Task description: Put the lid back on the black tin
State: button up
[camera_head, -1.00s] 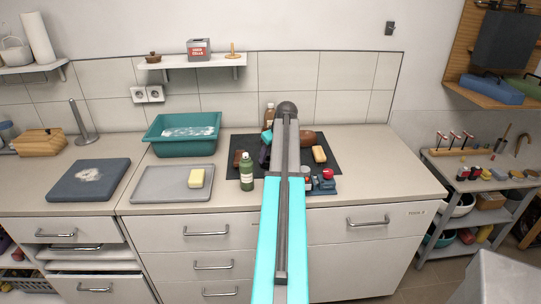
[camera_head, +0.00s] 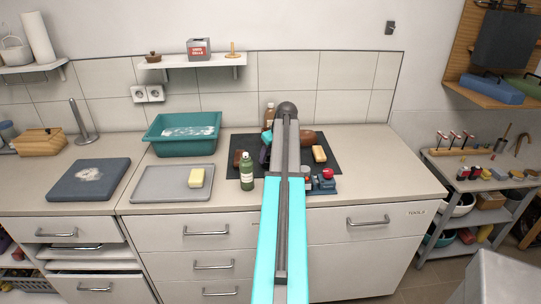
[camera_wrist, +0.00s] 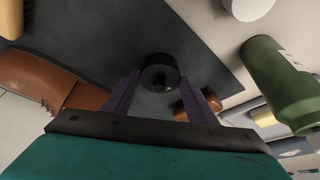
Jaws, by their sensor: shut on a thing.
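My gripper (camera_wrist: 160,78) has its two purple fingers on either side of a round black piece (camera_wrist: 158,68) in the wrist view. The piece has a small knob-like middle and looks like the black tin's lid; I cannot tell whether the tin is under it. The fingers are closed on it, over a dark mat (camera_wrist: 105,35). In the head view my gripper (camera_head: 263,158) is mostly behind my own arm, above the mat (camera_head: 322,141). The lid and tin cannot be made out there.
A brown shoe (camera_wrist: 45,78) lies left of the fingers in the wrist view, and a green bottle (camera_wrist: 282,85) is at the right. In the head view, a yellow block (camera_head: 197,178) lies on a grey tray (camera_head: 160,190). A teal basin (camera_head: 170,147) stands behind it.

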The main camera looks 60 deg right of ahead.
dwell(0.8)
jog(key=o, duration=1.6)
jog(key=shift+c, duration=0.2)
jog(key=shift+r, duration=0.15)
jog(key=shift+r+p, duration=1.75)
jog(key=shift+r, duration=1.6)
grip_shut()
jog(key=shift+f+b, duration=1.15)
jog(key=shift+f, duration=1.3)
